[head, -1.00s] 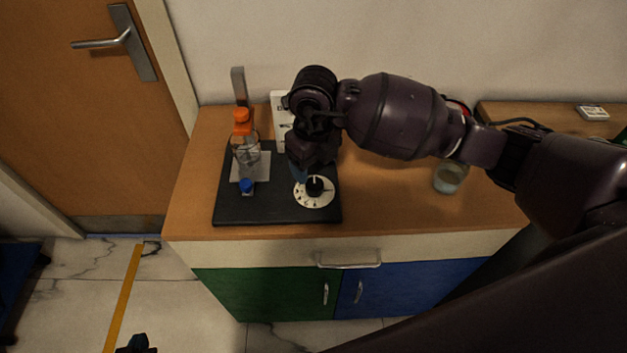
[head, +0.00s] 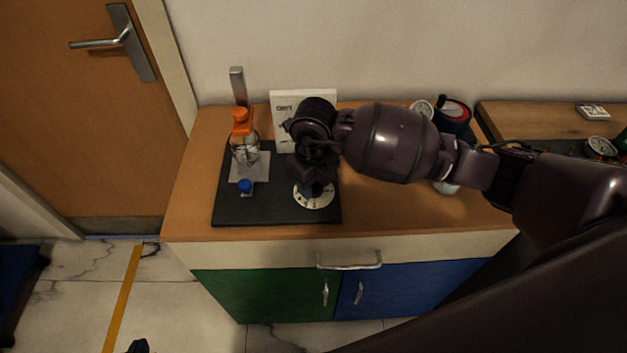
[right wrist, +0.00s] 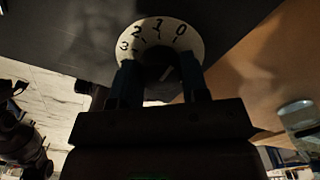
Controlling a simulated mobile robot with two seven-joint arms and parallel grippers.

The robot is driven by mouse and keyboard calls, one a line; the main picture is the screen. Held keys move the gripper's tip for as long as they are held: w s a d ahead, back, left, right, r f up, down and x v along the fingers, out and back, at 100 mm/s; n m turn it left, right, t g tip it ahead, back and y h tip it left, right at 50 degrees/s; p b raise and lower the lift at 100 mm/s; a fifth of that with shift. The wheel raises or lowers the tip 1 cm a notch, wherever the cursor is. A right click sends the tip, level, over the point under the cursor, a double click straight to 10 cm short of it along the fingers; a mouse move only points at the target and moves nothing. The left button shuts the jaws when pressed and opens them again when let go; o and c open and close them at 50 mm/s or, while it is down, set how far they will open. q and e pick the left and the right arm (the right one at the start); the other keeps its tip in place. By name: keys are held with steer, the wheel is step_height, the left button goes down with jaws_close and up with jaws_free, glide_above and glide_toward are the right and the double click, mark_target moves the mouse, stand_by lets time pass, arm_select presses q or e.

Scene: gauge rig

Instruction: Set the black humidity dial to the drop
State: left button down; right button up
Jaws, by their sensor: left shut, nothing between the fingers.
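The black humidity dial has a white round face (head: 314,202) on the dark board, mostly covered by my right gripper (head: 313,185) in the head view. In the right wrist view the white face (right wrist: 193,43) shows the marks 3, 2, 1 and 0. The dark knob (right wrist: 158,66) lies in shadow between the two fingers of my right gripper (right wrist: 159,82). Whether the fingers touch the knob I cannot tell. I cannot make out a drop mark. My left gripper (head: 138,346) shows only a tip at the bottom edge of the head view, shut and away from the cabinet.
The dark board (head: 265,212) lies on the wooden cabinet top (head: 400,215).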

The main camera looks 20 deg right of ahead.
steer(key=c, duration=0.3)
steer(key=shift+c, duration=0.2)
